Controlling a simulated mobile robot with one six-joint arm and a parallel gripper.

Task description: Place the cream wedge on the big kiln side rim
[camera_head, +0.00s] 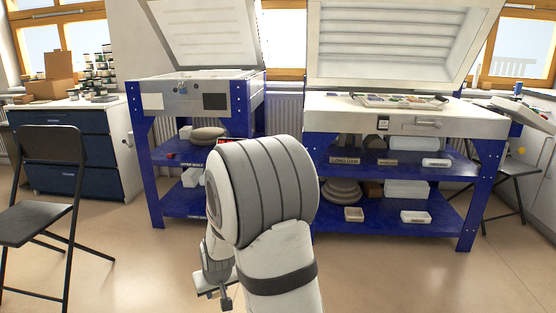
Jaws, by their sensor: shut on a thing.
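My gripper (212,297) is low in front of me, left of my forearm and pointing down. It is shut on a small pale piece, the cream wedge (211,281), which shows only in part between the dark fingers. The big kiln (330,118) stands at the right on a blue stand, with its ribbed lid (395,45) raised. Its pale rim runs along the top of the body. My gripper is apart from the kiln, nearer to me and lower. The far side of the rim is partly hidden by a panel.
A panel with coloured pieces (400,102) lies on the big kiln's top. A smaller kiln (185,98) with a raised lid stands left. Blue shelves (395,170) below hold blocks and discs. A black chair (45,185) is at left. The floor between is clear.

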